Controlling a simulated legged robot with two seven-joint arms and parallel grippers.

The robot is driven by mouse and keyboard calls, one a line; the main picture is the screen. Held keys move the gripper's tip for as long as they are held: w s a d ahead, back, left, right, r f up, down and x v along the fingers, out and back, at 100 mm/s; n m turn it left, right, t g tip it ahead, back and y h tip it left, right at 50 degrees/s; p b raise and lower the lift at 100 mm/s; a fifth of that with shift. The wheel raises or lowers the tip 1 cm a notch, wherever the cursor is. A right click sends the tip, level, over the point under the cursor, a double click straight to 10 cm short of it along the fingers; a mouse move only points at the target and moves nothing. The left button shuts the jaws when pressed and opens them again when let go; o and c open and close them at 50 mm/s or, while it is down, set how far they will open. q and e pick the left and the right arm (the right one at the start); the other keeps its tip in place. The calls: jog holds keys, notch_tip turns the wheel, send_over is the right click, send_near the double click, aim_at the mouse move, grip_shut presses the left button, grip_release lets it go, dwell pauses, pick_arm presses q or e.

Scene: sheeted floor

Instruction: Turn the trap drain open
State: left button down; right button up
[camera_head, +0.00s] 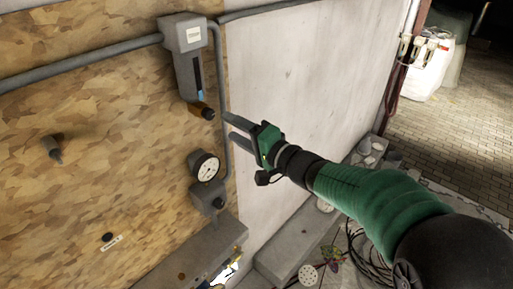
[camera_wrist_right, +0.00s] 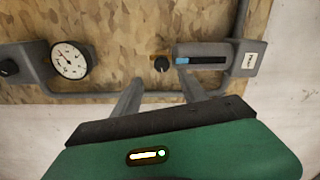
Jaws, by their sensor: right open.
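The trap (camera_head: 183,60) is a grey box-and-tube unit with a dark sight window, blue at its lower end, mounted on the chipboard panel. Its drain knob (camera_head: 202,111), brownish with a dark end, sits at the bottom. In the right wrist view the trap (camera_wrist_right: 222,54) lies sideways and the drain knob (camera_wrist_right: 162,64) shows as a dark round end. My right gripper (camera_head: 227,127) is open and empty, its fingers pointing at the panel just right of and slightly below the knob. In the right wrist view the fingers (camera_wrist_right: 160,90) straddle the knob's line, apart from it. My left gripper is not in view.
A round gauge (camera_head: 205,167) with a grey fitting hangs below the trap. Grey pipe (camera_head: 85,62) runs along the panel and down beside the trap. A grey ledge (camera_head: 195,255) stands below. Cables and debris lie on the floor at lower right.

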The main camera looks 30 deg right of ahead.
jog(key=b+v, duration=0.1)
jog(key=v, duration=0.8)
jog(key=shift+b, duration=0.3)
jog(key=shift+w, duration=0.15)
notch_tip(320, 180, down, 32)
jog(key=w+d+n+g+h+b, duration=0.15)
jog(key=n+g+h+b, duration=0.45)
jog(key=b, duration=0.8)
jog(key=s+a+f+n+g+b, duration=0.2)
jog(key=s+a+f+g+b, duration=0.2)
jog(key=s+f, duration=0.3)
jog(key=s+a+f+n+g+b, duration=0.3)
jog(key=s+f, duration=0.5)
jog(key=f, duration=0.8)
jog(key=shift+a+n+g+b, duration=0.3)
jog(key=shift+a+g+b, duration=0.2)
jog(key=shift+g+b, duration=0.2)
